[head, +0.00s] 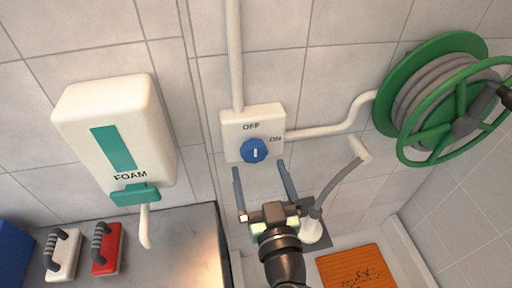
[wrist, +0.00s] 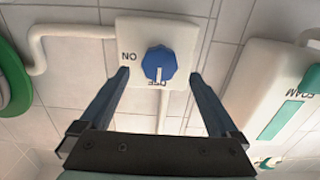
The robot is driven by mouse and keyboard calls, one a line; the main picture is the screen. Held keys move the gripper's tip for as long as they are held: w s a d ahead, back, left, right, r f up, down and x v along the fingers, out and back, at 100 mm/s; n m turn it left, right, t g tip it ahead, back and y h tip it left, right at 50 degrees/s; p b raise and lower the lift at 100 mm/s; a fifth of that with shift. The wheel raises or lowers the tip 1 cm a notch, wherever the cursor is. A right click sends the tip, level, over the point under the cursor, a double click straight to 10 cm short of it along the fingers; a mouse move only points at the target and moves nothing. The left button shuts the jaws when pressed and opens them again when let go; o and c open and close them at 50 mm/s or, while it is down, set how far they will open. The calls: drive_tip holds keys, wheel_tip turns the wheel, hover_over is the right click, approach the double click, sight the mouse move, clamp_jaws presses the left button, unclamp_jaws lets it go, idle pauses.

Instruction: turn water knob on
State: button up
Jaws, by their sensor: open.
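The water knob (head: 253,150) is a round blue dial on a white wall box (head: 238,120) marked OFF and ON. Its white pointer mark points toward OFF. The knob (wrist: 160,64) also shows upside down in the wrist view, with its mark toward the OFF label and NO-looking ON text beside it. My gripper (head: 259,168) is open and empty, just below the box in the head view. In the wrist view the fingertips (wrist: 160,74) lie apart on both sides of the knob, not touching it; the depth gap is hard to judge.
A white foam dispenser (head: 120,120) hangs left of the box. A green hose reel (head: 440,95) is on the right, joined by a white pipe (head: 335,130). Brushes (head: 107,250) rest on a counter (head: 180,245) at lower left. An orange mat (head: 355,268) lies below right.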

sight(255, 157)
drive_tip(key=shift+w+a+p, duration=0.2)
drive_tip(key=shift+w+p, duration=0.15)
drive_tip(key=shift+w, duration=0.8)
drive_tip(key=shift+w+a+p, duration=0.2)
drive_tip(key=shift+w+p, duration=0.1)
drive_tip(key=shift+w, duration=0.8)
drive_tip(key=c, duration=1.4)
drive_tip(key=shift+o, duration=0.2)
